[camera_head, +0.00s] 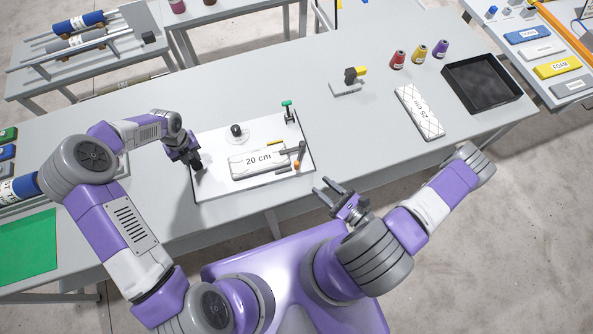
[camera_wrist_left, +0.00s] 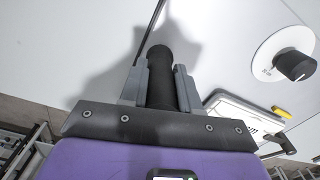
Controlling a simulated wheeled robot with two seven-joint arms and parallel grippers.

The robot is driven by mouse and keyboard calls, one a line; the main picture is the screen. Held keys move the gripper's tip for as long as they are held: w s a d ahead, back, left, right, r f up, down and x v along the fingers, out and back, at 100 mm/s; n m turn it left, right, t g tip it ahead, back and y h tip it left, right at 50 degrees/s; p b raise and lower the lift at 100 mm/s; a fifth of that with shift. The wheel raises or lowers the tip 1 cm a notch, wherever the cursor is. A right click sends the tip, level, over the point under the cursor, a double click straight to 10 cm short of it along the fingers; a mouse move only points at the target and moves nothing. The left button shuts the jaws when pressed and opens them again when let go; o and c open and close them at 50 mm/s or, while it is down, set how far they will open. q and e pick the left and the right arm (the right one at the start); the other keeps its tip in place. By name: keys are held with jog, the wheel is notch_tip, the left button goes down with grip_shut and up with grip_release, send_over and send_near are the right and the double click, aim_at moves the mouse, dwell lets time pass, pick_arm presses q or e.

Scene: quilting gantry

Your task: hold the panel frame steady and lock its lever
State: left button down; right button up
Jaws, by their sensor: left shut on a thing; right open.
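The white board (camera_head: 212,184), which seems to be the panel frame, lies on the grey table. A grey lever with an orange tip (camera_head: 297,165) sits at the plate's right side. A lever with a green top (camera_head: 287,104) stands at the board's far right corner. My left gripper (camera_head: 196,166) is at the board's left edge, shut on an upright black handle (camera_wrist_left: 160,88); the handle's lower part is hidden. My right gripper (camera_head: 324,188) is open and empty, in front of the table's near edge, right of the board.
A black knob on a round white base (camera_head: 236,131) stands on the board. To the right are a yellow-and-black device (camera_head: 350,78), a quilted "25 cm" panel (camera_head: 419,112), several thread cones (camera_head: 419,50) and a black tray (camera_head: 482,82).

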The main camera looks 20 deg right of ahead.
pick_arm(q)
jog(key=shift+s+d+f, duration=0.1)
jog(key=shift+s+f, duration=0.1)
jog(key=shift+f, duration=0.05)
jog(key=c, duration=0.7)
grip_release()
jog(key=shift+w, duration=0.15)
jog(key=shift+c, duration=0.2)
jog(key=shift+r, duration=0.1)
jog(key=shift+r, duration=0.1)
